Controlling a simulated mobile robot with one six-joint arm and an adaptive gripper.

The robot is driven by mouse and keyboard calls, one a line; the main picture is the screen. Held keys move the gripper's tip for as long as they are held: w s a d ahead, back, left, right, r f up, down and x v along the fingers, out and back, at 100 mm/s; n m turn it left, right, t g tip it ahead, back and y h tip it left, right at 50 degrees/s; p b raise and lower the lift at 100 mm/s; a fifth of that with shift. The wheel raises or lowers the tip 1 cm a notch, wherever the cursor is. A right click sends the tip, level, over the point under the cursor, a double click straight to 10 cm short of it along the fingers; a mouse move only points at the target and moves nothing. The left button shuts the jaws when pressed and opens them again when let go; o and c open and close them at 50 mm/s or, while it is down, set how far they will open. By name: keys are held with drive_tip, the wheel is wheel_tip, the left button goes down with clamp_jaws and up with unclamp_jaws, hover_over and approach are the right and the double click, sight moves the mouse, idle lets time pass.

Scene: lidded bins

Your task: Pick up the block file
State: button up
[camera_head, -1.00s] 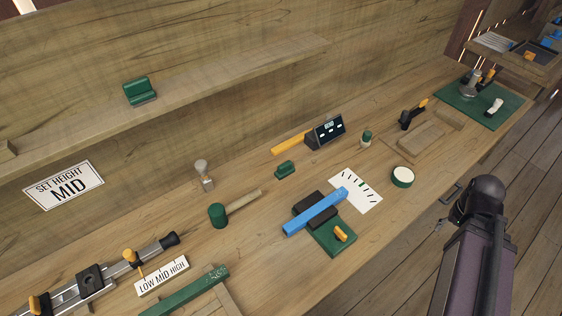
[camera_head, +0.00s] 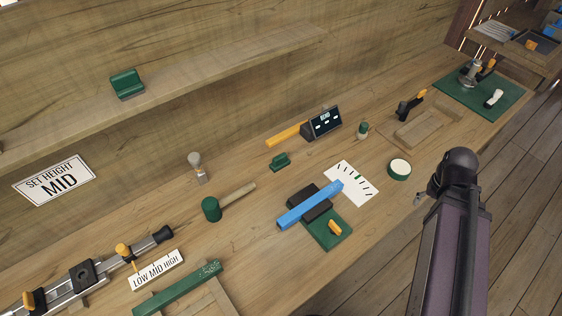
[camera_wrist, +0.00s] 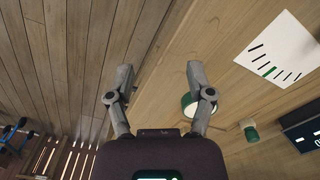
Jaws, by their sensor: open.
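A green block with a grey underside (camera_head: 127,84) sits on the wall shelf in the head view. A smaller green block (camera_head: 279,161) lies on the bench near the dark display box. I cannot tell for certain which one is the block file. My gripper (camera_wrist: 160,75) is open and empty in the wrist view, with its two fingers wide apart. It is over the front edge of the bench, far from both green blocks. In the head view my arm hides most of the gripper.
A round green-rimmed disc (camera_head: 399,169) lies near my gripper. A blue bar (camera_head: 310,205) on a green plate, a scale card (camera_head: 352,184), a mallet (camera_head: 211,209), a brush (camera_head: 198,167) and a dark display box (camera_head: 322,124) stand on the bench. The shelf (camera_head: 220,65) overhangs its back.

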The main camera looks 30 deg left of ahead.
drive_tip(key=w+a+r+n+p, duration=0.2)
drive_tip(key=w+a+n, duration=0.3)
drive_tip(key=a+n, duration=0.45)
wheel_tip(320, 180, up, 4)
drive_tip(key=n+p, duration=0.4)
drive_tip(key=n, duration=1.7)
hover_over(278, 156)
drive_tip(key=shift+r, duration=0.15)
wheel_tip(278, 156, down, 9)
drive_tip(key=b, duration=0.8)
drive_tip(key=shift+r, duration=0.2)
